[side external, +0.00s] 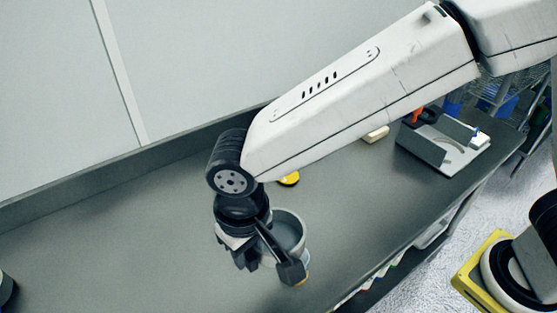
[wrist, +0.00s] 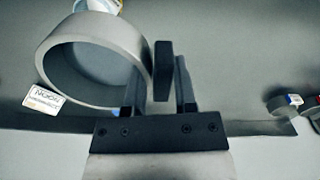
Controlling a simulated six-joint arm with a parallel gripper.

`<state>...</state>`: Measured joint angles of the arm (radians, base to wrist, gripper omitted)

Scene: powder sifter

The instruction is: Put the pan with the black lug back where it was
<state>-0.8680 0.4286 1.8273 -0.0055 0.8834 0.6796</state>
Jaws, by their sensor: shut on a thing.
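The pan is a round grey vessel (side external: 289,229) beside my gripper in the side view. In the wrist view the pan (wrist: 62,77) shows as a wide grey ring on the left, its rim towards the camera. Its black lug (wrist: 163,70) stands between the two fingers of my gripper (wrist: 157,92). My gripper (side external: 268,262) points down over the bench in the side view and is shut on the lug. The fingers partly hide the pan there. I cannot tell whether the pan touches the bench.
On the grey bench (side external: 150,240) lie a yellow round thing (side external: 289,179) and a pale block (side external: 376,134). A metal tray-like fixture (side external: 447,148) stands at the far right end. A dark round thing (side external: 6,289) shows at the left edge. The bench's left part looks clear.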

